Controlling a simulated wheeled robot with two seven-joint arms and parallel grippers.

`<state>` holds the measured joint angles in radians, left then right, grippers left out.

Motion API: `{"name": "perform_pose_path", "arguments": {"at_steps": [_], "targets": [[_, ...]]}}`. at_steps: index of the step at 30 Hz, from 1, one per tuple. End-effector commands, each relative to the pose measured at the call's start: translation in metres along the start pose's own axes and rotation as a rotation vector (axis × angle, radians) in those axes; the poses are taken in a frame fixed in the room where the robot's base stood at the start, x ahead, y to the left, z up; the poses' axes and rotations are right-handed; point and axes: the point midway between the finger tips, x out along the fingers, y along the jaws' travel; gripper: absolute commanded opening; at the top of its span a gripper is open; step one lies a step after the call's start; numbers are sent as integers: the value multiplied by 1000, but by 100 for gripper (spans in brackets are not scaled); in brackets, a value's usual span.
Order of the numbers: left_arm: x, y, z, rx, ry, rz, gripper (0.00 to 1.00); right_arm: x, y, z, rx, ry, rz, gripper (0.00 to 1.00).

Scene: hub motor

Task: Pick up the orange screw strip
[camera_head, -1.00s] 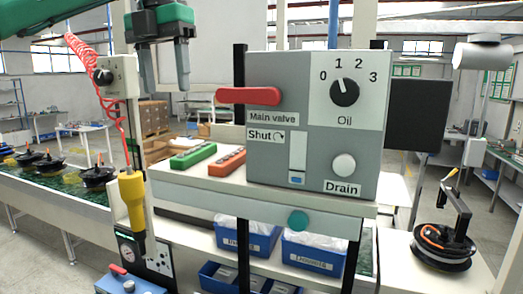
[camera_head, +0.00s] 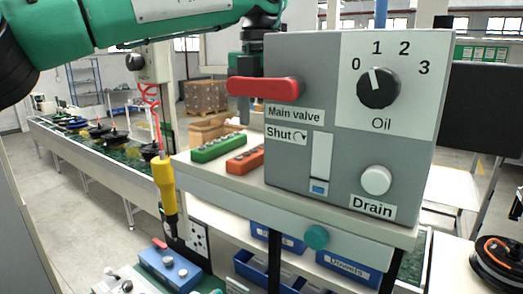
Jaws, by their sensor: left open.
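The orange screw strip (camera_head: 246,160) lies on the white shelf beside the grey control box, and the box hides its right end. A green screw strip (camera_head: 218,147) lies to its left, apart from it. My left gripper (camera_head: 246,112) hangs down behind the red valve handle, above and a little beyond the strips. It is open and empty. The control box and handle hide part of its fingers. My right gripper is not in view.
The grey control box (camera_head: 340,180) with its red main valve handle (camera_head: 264,87) stands right in front of the gripper. A yellow screwdriver (camera_head: 164,185) hangs at the shelf's left. Blue bins (camera_head: 347,268) sit below. The shelf (camera_head: 205,170) is clear around the green strip's near side.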

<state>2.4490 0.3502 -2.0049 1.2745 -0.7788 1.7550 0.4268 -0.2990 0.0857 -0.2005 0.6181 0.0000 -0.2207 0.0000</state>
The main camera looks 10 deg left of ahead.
Motion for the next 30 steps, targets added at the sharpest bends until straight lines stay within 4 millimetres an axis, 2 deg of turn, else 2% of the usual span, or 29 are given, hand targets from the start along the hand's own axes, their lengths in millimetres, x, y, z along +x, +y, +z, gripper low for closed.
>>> {"name": "perform_pose_path", "arguments": {"at_steps": [2, 5, 15, 24, 26, 30], "targets": [[2, 0, -1, 0, 1, 0, 56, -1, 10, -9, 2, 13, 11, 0], [8, 0, 0, 0, 1, 0, 56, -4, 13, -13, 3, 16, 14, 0], [51, 0, -1, 0, 1, 1, 56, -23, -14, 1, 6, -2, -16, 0], [58, 0, 0, 0, -1, 0, 56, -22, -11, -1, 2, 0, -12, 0], [58, 0, 0, 0, -1, 0, 47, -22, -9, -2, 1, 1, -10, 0], [58, 0, 0, 0, -1, 0, 19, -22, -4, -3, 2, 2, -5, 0]]}}
